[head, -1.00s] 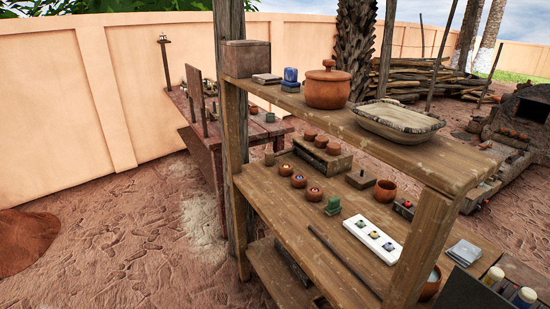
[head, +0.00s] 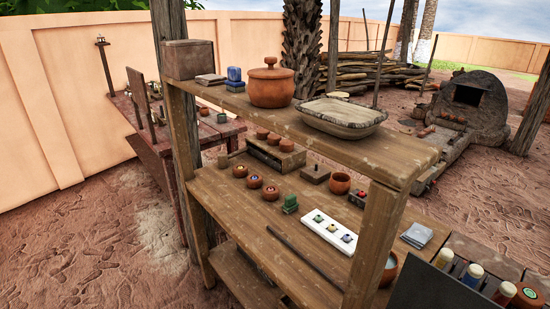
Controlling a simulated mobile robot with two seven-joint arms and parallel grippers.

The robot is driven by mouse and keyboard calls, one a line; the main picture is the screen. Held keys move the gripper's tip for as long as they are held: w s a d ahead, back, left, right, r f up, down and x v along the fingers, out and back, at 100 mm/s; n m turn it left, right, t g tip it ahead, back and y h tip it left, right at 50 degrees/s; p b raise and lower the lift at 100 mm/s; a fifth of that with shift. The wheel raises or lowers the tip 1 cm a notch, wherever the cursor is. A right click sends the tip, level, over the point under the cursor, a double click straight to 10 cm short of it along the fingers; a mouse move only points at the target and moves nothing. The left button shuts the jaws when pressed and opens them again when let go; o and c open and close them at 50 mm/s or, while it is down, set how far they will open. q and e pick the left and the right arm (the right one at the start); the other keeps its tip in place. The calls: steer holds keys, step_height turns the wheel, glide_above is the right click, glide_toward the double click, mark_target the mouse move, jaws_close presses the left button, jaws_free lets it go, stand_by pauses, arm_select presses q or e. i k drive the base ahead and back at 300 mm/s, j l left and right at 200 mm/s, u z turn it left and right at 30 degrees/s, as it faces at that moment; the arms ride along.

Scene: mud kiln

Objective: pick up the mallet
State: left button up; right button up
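I cannot make out a mallet for certain in the head view. A small brown elongated thing (head: 427,131) lies at the left front of the kiln, too small to identify. A long thin dark rod (head: 305,258) lies on the middle shelf. Neither of my grippers is in view.
A wooden shelf unit (head: 290,118) stands close ahead, holding a lidded clay pot (head: 270,87), a shallow basin (head: 342,116), small bowls and a white tray (head: 318,221). A table (head: 213,134) stands behind it, a domed kiln (head: 474,90) at far right. Ground at left is clear.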

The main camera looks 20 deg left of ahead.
mark_target(222, 158)
steer(key=i+j+z, duration=0.15)
steer(key=j+z, duration=0.25)
steer(key=i+j+z, duration=0.15)
steer(key=j+z, duration=0.2)
steer(key=i+j+z, duration=0.2)
steer(key=j, duration=0.25)
steer(key=j+z, duration=0.2)
steer(key=j, duration=0.2)
steer(key=j+z, duration=0.1)
steer(key=j, duration=1.7)
steer(key=k+j+z, duration=0.25)
steer(key=i+l+u, duration=0.1)
steer(key=i+u, duration=0.15)
